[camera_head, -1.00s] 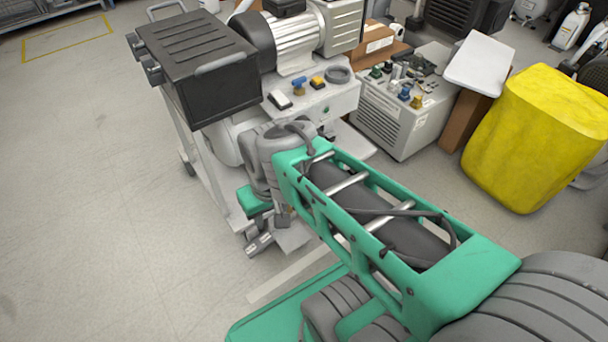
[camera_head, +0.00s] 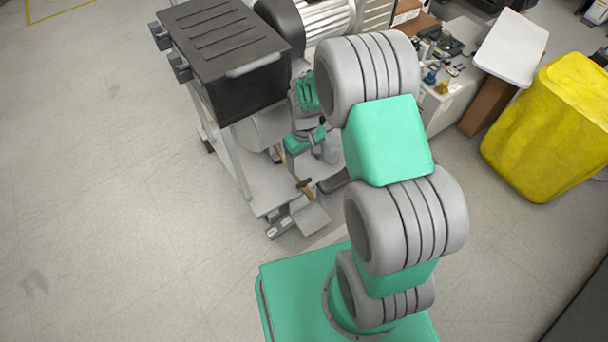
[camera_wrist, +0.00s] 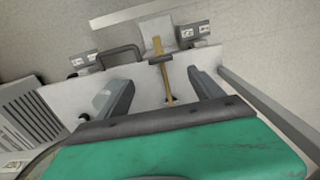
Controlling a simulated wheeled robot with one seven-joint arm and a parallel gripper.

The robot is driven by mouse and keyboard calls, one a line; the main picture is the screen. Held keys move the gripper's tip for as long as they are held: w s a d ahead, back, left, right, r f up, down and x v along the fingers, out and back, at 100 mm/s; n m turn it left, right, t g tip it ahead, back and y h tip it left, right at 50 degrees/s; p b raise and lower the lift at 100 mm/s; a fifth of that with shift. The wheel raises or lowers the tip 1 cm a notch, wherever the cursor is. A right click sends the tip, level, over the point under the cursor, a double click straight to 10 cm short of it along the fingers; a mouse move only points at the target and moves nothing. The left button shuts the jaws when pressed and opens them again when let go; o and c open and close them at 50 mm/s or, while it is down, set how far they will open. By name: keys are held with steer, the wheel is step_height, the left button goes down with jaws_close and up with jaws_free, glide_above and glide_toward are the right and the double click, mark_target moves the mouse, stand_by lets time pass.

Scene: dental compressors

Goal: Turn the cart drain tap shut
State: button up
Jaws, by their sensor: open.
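The cart (camera_head: 268,190) stands left of my arm, with a black lidded box (camera_head: 225,50) on top. A thin brass drain pipe (camera_head: 290,172) runs low over its lower deck, and a small dark tap handle (camera_head: 304,183) sits across it. In the wrist view the brass pipe (camera_wrist: 166,82) runs away between my fingers, with the dark handle (camera_wrist: 159,58) crosswise just beyond the fingertips. My gripper (camera_wrist: 162,78) is open, its two grey fingers apart on either side of the pipe. I see no contact with the handle. My arm partly hides the cart's right side in the head view.
A dark hoop handle (camera_wrist: 120,52) and two labelled grey blocks (camera_wrist: 193,32) lie near the deck's edge in the wrist view. A yellow covered bin (camera_head: 550,125) and a white bench unit (camera_head: 440,105) stand right. Floor left of the cart is clear.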

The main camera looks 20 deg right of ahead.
mark_target(304, 182)
step_height(304, 182, down, 12)
steer(key=b, duration=0.5)
steer(key=shift+r, duration=0.1)
steer(key=c, duration=1.4)
